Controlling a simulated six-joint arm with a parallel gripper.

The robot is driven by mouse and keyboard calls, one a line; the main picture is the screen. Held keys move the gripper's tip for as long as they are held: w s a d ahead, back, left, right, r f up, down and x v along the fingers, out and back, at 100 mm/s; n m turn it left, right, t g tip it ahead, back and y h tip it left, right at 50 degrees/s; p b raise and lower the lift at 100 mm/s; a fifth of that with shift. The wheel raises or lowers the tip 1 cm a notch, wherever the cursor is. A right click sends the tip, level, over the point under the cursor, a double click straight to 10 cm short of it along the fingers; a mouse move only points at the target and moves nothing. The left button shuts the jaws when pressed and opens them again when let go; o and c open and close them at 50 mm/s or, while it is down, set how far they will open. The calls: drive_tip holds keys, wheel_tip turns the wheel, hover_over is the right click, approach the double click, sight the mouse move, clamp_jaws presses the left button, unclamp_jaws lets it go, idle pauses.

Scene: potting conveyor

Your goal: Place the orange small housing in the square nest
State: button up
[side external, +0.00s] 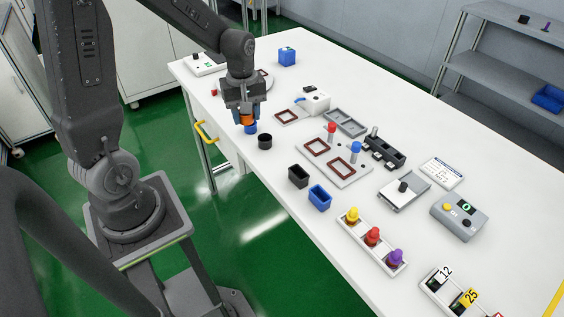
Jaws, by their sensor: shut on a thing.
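My gripper (246,113) points down over the left part of the white table, shut on the orange small housing (247,120). Only part of the housing shows between the fingers. A small blue piece (251,129) appears directly below it; I cannot tell whether they touch. Brown square frames lie to the right: one alone (287,109) and two on a light plate, the farther (316,138) and the nearer (341,159). I cannot tell for sure which is the square nest. The housing is apart from all of these frames.
A black round cup (265,141) stands just right of my gripper. Black (298,175) and blue (320,196) open boxes are near the front edge. Red (331,128) and blue (356,148) knobs rise beside the plate's frames. A white device (316,103) stands behind.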

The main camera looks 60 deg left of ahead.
drive_tip(key=n, duration=0.1)
drive_tip(key=s+a+r+n, duration=0.1)
drive_tip(key=shift+s+a+r+n, duration=0.1)
drive_tip(key=shift+s+n, duration=0.15)
drive_tip(key=shift+n, duration=0.15)
hover_over(282, 163)
wheel_tip(282, 163, down, 7)
drive_tip(key=shift+f, duration=1.85)
drive_tip(key=shift+f, duration=0.2)
drive_tip(key=o, duration=0.9)
drive_tip(key=shift+r, duration=0.15)
